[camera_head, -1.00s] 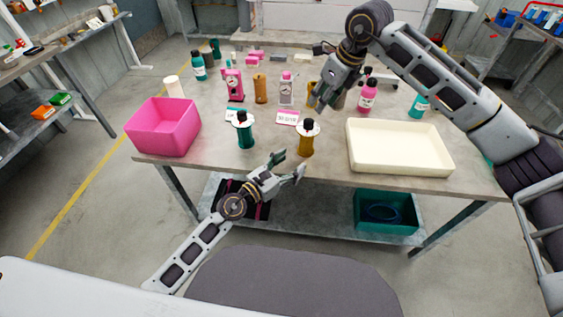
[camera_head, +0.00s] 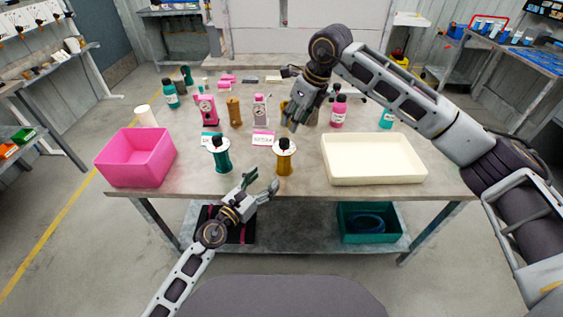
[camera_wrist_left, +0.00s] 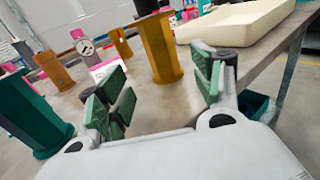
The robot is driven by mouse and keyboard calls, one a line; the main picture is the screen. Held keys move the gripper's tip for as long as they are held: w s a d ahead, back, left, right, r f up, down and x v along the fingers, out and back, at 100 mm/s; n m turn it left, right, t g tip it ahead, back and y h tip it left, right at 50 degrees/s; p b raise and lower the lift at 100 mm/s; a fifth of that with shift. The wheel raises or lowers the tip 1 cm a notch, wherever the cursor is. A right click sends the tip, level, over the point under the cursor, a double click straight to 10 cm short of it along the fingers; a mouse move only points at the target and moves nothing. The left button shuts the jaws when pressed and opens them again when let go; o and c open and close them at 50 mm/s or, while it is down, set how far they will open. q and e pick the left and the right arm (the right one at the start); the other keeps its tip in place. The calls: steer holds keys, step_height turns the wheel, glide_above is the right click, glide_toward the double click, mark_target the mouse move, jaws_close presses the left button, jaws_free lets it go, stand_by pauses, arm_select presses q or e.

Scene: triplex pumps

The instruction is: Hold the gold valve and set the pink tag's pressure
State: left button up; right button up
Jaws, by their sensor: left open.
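The gold valve (camera_head: 284,160), a gold post with a white, black-topped dial, stands upright near the table's front edge. My left gripper (camera_head: 263,184) is open in front of it, slightly left. In the left wrist view the gold valve (camera_wrist_left: 160,48) stands beyond and between the green finger pads (camera_wrist_left: 160,88), apart from them.
A pink bin (camera_head: 134,160) is at the left and a cream tray (camera_head: 374,178) at the right. A pink gauge (camera_head: 208,110) and bottles stand behind.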

mark_target(285, 158)
arm_select(q)
steer(key=shift+x, duration=6.35)
steer(key=shift+d, duration=0.1)
steer(key=c, duration=1.4)
arm_select(e)
steer(key=o, duration=0.4)
steer(key=shift+w+a+r+m+g+h, duration=0.5)
steer(key=shift+w+a+r+g+h, duration=0.15)
steer(key=shift+a+h, duration=0.15)
steer(key=shift+w+a+r+m+g+h, duration=0.5)
steer(key=shift+w+a+r+g+h, duration=0.1)
steer(key=shift+a+h, duration=0.2)
